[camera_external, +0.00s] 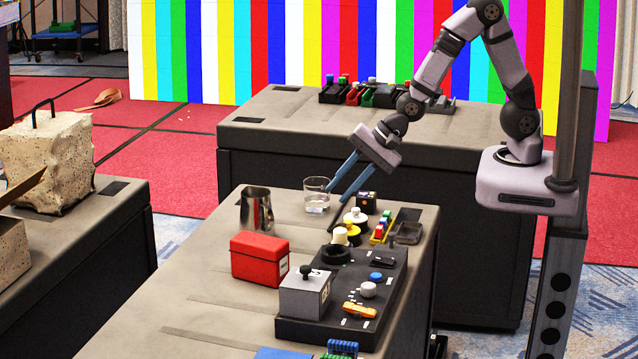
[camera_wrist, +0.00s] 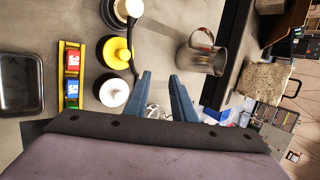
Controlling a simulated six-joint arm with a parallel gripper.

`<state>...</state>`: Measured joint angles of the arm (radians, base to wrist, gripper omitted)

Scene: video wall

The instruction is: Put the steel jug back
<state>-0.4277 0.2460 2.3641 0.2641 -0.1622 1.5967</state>
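The steel jug (camera_external: 257,208) stands upright on the front table, left of the glass. It also shows in the wrist view (camera_wrist: 203,52), to the right of my fingers. My gripper (camera_external: 338,194) has two blue fingers pointing down and left, apart from each other, above the table just right of the glass (camera_external: 316,198). The gripper (camera_wrist: 159,75) is open in the wrist view, with no jug between the fingers. A pale, unclear shape shows low between them. My gripper and the jug are apart.
A red box (camera_external: 259,258) sits in front of the jug. A dark control panel (camera_external: 345,295), a grey tray (camera_external: 407,232) and yellow and white round items (camera_external: 355,218) crowd the right side. The table's left part is clear. A colour-striped wall stands behind.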

